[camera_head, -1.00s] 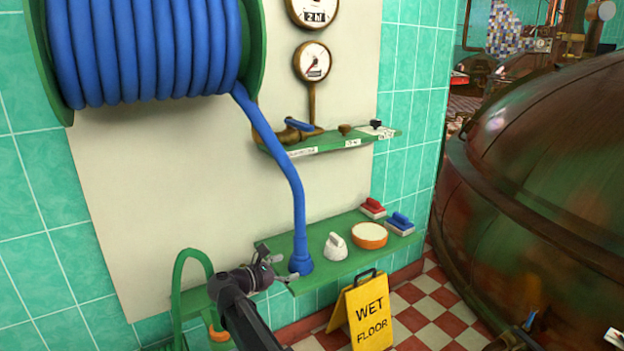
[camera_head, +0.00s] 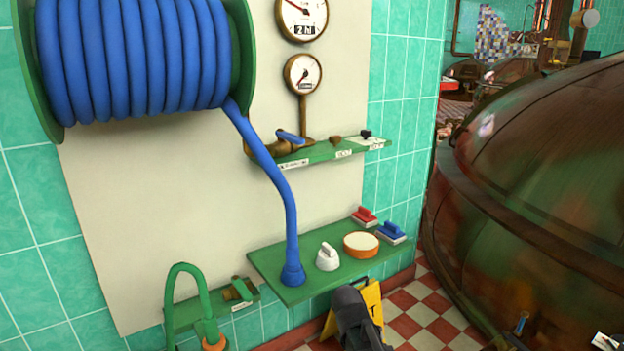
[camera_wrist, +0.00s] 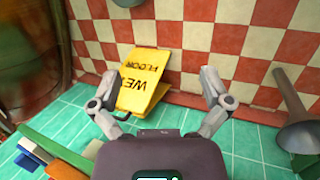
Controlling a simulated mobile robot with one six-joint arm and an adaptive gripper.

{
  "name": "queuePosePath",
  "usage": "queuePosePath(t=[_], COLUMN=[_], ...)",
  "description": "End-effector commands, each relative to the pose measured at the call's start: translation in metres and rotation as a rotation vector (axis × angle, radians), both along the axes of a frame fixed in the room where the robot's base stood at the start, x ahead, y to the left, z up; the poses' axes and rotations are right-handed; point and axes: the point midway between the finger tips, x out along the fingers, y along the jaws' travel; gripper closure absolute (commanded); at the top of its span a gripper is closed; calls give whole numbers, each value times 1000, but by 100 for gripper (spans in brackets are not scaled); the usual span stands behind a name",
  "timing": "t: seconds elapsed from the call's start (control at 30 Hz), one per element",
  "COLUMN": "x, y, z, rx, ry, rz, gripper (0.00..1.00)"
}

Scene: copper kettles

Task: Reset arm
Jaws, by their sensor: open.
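My gripper (camera_wrist: 157,76) shows in the wrist view with its two fingers spread apart and nothing between them touching. Beyond the fingers stands the yellow wet floor sign (camera_wrist: 150,65), upside down in that view.
On the lower shelf stand a white scoop-like item (camera_head: 327,257), an orange-rimmed round item (camera_head: 361,245), a red brush (camera_head: 364,216) and a blue brush (camera_head: 391,233). A large copper kettle (camera_head: 540,170) fills the right.

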Motion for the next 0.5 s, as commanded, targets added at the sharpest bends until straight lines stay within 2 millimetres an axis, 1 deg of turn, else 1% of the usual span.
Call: queuePosePath(t=[0.03, 0.1, 0.3, 0.5], x=[-13, -22, -42, -58], y=[-8, -13, -20, -22], z=[-1, -4, -7, -7], rx=[54, 121, 263, 370], ry=[-7, -15, -27, -28], rz=[-74, -165, -366, -522], gripper=[2, 2, 2, 2])
